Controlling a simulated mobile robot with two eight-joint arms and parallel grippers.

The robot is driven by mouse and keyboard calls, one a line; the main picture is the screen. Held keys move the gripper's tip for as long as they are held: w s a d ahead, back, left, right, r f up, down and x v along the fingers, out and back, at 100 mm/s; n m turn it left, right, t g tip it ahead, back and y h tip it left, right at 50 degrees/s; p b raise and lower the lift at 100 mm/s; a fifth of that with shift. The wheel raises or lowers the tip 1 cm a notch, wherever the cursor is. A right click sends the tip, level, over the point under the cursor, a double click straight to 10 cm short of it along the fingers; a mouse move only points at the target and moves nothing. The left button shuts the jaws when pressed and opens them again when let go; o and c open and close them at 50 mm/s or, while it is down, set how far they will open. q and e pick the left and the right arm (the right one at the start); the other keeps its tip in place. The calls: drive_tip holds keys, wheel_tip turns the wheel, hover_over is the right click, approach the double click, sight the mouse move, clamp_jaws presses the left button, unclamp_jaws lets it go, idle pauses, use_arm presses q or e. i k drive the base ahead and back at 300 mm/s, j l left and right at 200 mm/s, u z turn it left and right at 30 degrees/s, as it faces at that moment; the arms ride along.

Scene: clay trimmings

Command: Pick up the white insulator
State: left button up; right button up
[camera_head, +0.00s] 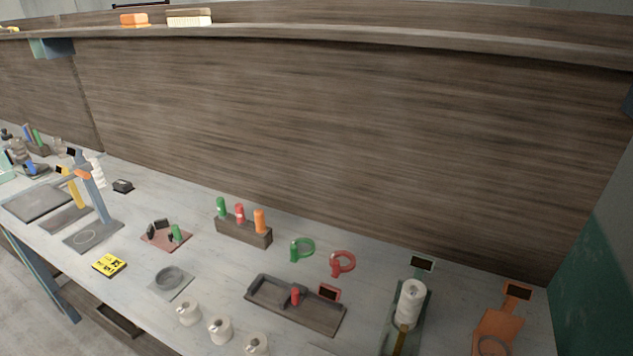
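Several white pieces could be the insulator, and I cannot tell which one it is. A white ribbed piece (97,166) stands at the back left, partly behind a blue-grey stand. A larger white cylinder (411,303) stands upright in a green holder at the right. Three short white round pieces stand in a row near the front edge: a left one (188,313), a middle one (220,331) and a right one (256,346), which the frame's bottom cuts off. Neither of my grippers is in view.
A dark tray (322,318) with a red piece lies mid-bench. A wooden block (244,232) holds green, red and orange pieces. A wooden panel rises behind.

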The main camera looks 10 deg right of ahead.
sight(413, 291)
drive_tip(key=k+j+z, duration=0.1)
drive_tip(key=z, duration=1.2)
